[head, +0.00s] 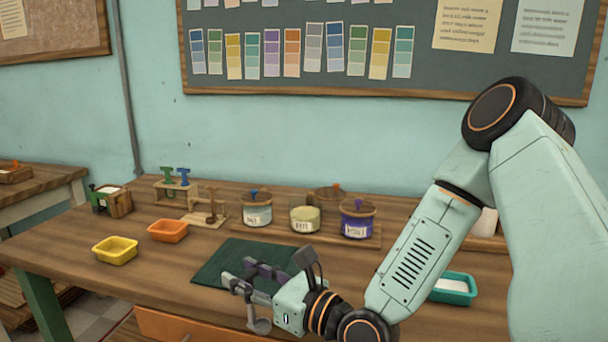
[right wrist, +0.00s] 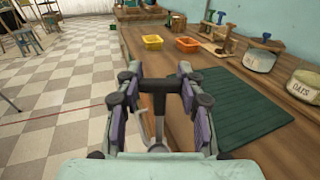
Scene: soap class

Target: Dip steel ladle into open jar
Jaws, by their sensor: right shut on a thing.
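My right gripper (head: 258,277) is shut on the steel ladle (head: 259,325), over the front edge of the table. The ladle's grey bowl hangs below the fingers. In the right wrist view the fingers (right wrist: 156,98) close on a black T-shaped handle (right wrist: 155,86), with the pale steel part (right wrist: 157,132) below. The open jar (head: 304,219) stands in the middle of the jar row with pale contents; its label reads OATS in the right wrist view (right wrist: 303,86). The gripper is in front of the jar and apart from it. My left gripper is not in view.
Lidded jars stand left (head: 257,213) and right (head: 357,222) of the open one. A dark green mat (head: 222,262) lies bare in front. Yellow (head: 115,250) and orange (head: 168,231) trays are at left; a teal tray (head: 455,289) is at right. A wooden rack (head: 170,187) stands behind.

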